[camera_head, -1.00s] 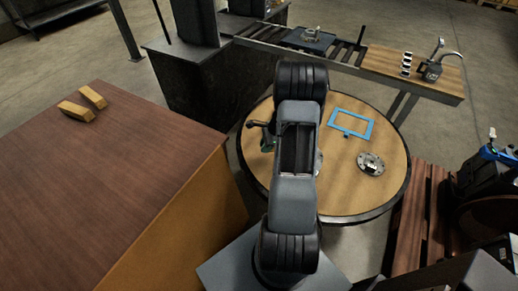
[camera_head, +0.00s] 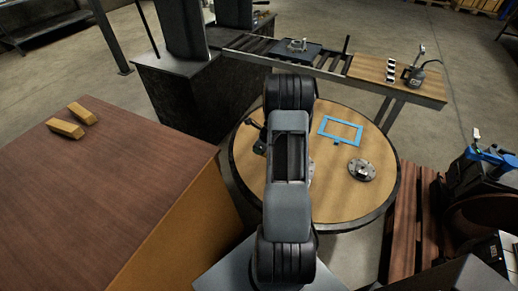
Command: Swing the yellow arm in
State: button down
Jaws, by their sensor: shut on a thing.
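No yellow arm can be made out in this view. My own grey and black arm stands up the middle of the view, over the round table. My gripper is not visible; it is hidden by the arm or out of frame, so what it holds cannot be seen.
The round wooden table (camera_head: 325,208) holds a blue rectangular frame (camera_head: 341,122), a grey flanged disc (camera_head: 362,170) and a dark hand tool (camera_head: 260,146). A roller conveyor (camera_head: 336,62) stands behind. A wooden pallet (camera_head: 407,225) and machinery (camera_head: 480,175) stand right. The brown bench (camera_head: 110,200) is mostly clear.

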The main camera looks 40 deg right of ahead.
jog(key=shift+w+d+r, duration=0.1)
jog(key=shift+d+r, duration=0.05)
dwell(0.3)
jog(key=c, duration=1)
grip_release()
jog(key=v, duration=1.3)
jog(key=shift+r, duration=0.3)
